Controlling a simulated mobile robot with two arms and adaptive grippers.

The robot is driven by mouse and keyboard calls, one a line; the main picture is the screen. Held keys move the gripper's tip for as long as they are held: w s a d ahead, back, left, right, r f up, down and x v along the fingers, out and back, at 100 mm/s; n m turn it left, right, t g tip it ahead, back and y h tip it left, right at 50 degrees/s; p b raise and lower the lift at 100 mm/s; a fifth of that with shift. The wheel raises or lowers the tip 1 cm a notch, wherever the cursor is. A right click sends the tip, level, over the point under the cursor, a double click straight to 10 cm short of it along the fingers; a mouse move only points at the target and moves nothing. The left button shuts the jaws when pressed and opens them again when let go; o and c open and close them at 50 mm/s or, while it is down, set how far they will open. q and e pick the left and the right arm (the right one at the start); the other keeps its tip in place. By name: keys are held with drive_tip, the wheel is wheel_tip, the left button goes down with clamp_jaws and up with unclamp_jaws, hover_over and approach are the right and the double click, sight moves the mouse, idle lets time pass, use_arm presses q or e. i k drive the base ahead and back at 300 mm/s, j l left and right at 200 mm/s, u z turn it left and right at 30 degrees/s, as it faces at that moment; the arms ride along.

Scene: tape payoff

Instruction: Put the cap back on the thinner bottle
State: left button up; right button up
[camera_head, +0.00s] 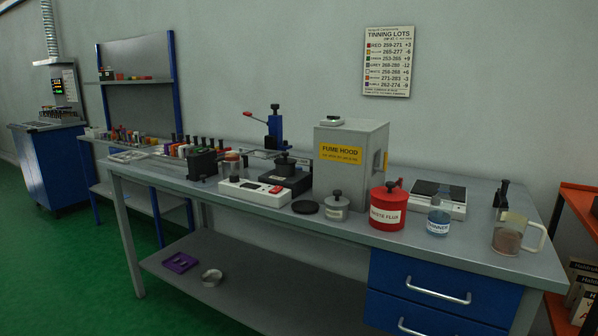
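The thinner bottle (438,222) stands upright on the workbench at the right, between the red flux can and a clear jug. It is small, with a blue label and a narrow top. I cannot tell from this distance whether its mouth is bare. I cannot pick out its cap for certain. A flat black disc (305,207) lies on the bench near the front edge, left of a small metal pot; it looks wide for the bottle. Neither of my grippers shows in the head view.
The red flux can (388,208) and a white scale (437,197) stand close to the bottle. A jug (517,235) with brownish contents is to its right. The grey fume hood (348,163) stands behind the metal pot (337,209). Some bare bench (470,246) lies in front of the bottle.

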sight(441, 207)
drive_tip(key=i+j+z, duration=0.3)
drive_tip(key=z, duration=0.15)
drive_tip(key=i+j+z, duration=0.2)
drive_tip(key=j+z, duration=0.2)
